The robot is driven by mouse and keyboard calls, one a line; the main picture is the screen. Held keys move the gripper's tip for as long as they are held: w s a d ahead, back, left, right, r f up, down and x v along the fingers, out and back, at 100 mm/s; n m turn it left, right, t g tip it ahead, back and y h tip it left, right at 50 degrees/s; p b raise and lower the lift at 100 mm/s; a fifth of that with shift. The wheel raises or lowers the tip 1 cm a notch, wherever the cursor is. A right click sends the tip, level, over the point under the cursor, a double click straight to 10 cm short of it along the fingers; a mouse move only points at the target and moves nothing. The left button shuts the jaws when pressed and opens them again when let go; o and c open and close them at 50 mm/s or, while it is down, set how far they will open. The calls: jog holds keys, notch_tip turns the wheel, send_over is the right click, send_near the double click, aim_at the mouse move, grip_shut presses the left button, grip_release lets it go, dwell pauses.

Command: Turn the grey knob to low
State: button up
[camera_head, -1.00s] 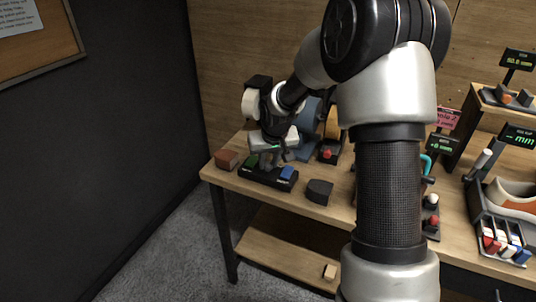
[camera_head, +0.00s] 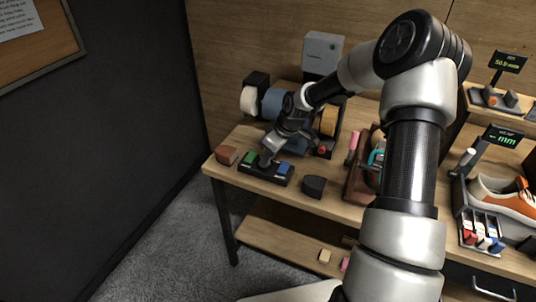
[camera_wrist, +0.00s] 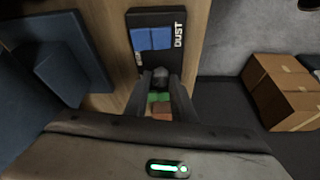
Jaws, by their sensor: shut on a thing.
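A dark grey knob (camera_wrist: 160,74) shows in the wrist view between my fingertips, on a black panel lettered DUST (camera_wrist: 146,17). My gripper (camera_wrist: 161,88) is shut on the knob. In the head view my gripper (camera_head: 266,160) points down at the middle of the panel (camera_head: 250,171), near the table's left end. A green pad (camera_head: 250,157) lies left of my gripper and a blue pad (camera_head: 284,169) lies right of it. The blue pad also shows in the wrist view (camera_wrist: 152,39). The knob's pointer and its setting cannot be made out.
A brown block (camera_head: 227,155) sits left of the panel and a dark block (camera_head: 314,187) right of it. Blue (camera_head: 273,103) and yellow (camera_head: 329,121) rolls stand behind, with a red button (camera_head: 322,150) nearby. An orange sneaker (camera_head: 508,197) stands far right.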

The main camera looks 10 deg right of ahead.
dwell(0.5)
jog(key=o, duration=1)
jog(key=p+v, duration=0.1)
jog(key=v, duration=1.6)
jog(key=shift+w+r, duration=0.1)
jog(key=shift+r, duration=0.1)
